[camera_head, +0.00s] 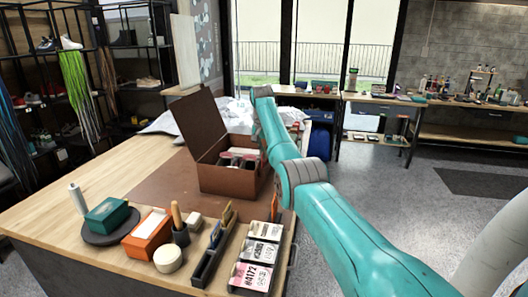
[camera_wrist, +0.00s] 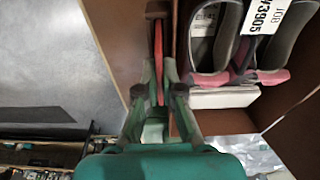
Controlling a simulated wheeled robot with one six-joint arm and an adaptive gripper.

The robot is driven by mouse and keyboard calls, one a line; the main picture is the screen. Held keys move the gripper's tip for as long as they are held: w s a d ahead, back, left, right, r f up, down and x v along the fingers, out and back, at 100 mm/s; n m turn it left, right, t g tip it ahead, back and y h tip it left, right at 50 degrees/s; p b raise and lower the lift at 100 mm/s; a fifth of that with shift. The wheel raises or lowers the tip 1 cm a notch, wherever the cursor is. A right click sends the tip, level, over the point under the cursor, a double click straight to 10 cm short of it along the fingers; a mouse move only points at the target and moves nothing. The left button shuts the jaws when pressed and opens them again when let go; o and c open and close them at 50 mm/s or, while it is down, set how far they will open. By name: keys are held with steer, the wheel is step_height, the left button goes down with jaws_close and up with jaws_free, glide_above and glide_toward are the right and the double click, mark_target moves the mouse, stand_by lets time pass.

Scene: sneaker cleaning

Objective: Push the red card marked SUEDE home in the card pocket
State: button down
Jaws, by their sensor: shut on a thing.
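The red card (camera_wrist: 159,62) shows edge-on in the wrist view, upright between the fingers of my gripper (camera_wrist: 160,88), which is shut on it. Its marking cannot be read from this angle. The card's far end meets a small brown piece (camera_wrist: 158,10) beside the box wall, which looks like the card pocket; how deep the card sits in it I cannot tell. The brown box (camera_head: 227,178) stands open on the table in the head view, with a pair of grey and pink sneakers (camera_wrist: 215,55) inside. In the head view my arm hides the gripper.
Grey floor lies open beyond the table's right edge.

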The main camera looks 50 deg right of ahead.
steer(key=shift+f, duration=0.2)
steer(key=c, duration=1.2)
jaws_free()
steer(key=shift+c, duration=0.2)
step_height(320, 180, up, 12)
steer(key=a, duration=0.1)
steer(key=shift+s+a, duration=0.2)
steer(key=shift+s, duration=0.05)
steer(key=shift+f, duration=0.1)
